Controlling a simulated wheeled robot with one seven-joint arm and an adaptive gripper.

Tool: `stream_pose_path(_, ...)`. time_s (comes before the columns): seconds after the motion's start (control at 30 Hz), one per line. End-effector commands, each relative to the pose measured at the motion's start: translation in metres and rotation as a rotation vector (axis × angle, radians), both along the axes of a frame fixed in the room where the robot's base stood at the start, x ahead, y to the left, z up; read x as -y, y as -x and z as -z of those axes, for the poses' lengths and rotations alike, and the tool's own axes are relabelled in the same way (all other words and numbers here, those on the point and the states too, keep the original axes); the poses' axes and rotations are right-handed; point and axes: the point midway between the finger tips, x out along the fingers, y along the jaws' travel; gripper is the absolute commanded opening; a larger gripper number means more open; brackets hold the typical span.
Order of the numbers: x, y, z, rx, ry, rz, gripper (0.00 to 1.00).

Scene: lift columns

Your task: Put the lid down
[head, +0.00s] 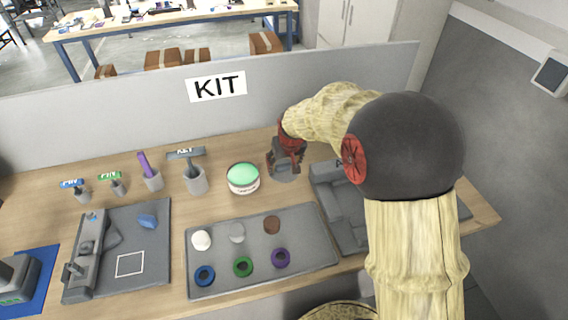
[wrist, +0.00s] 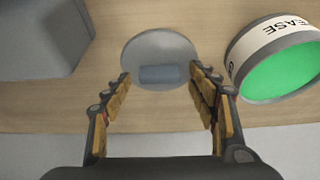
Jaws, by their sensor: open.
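The lid (wrist: 160,45) is a grey disc with a raised bar handle, and it lies flat on the wooden table in the wrist view. In the head view the lid (head: 285,177) shows partly, below my gripper (head: 286,163). My gripper (wrist: 161,76) is open, with one finger on each side of the bar handle and a gap on both sides. The grease tub (wrist: 270,55) stands open beside the lid, with a white label and green contents. In the head view the tub (head: 243,186) is left of the lid.
A grey tray (head: 215,282) holding several round pieces lies in front of the tub. A grey fixture (head: 335,215) stands right of the lid. Tool holders (head: 195,182) stand to the left. A grey partition (head: 130,112) with a KIT sign closes off the back.

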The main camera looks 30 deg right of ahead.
Motion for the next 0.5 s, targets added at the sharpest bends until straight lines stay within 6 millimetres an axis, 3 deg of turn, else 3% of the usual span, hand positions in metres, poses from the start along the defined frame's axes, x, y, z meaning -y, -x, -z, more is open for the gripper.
stream_pose_path(0.3, 0.000, 0.000, -0.003, 0.001, 0.000, 0.000, 0.60)
stream_pose_path(0.5, -0.002, 0.008, -0.027, 0.003, 0.001, 0.000, 0.60)
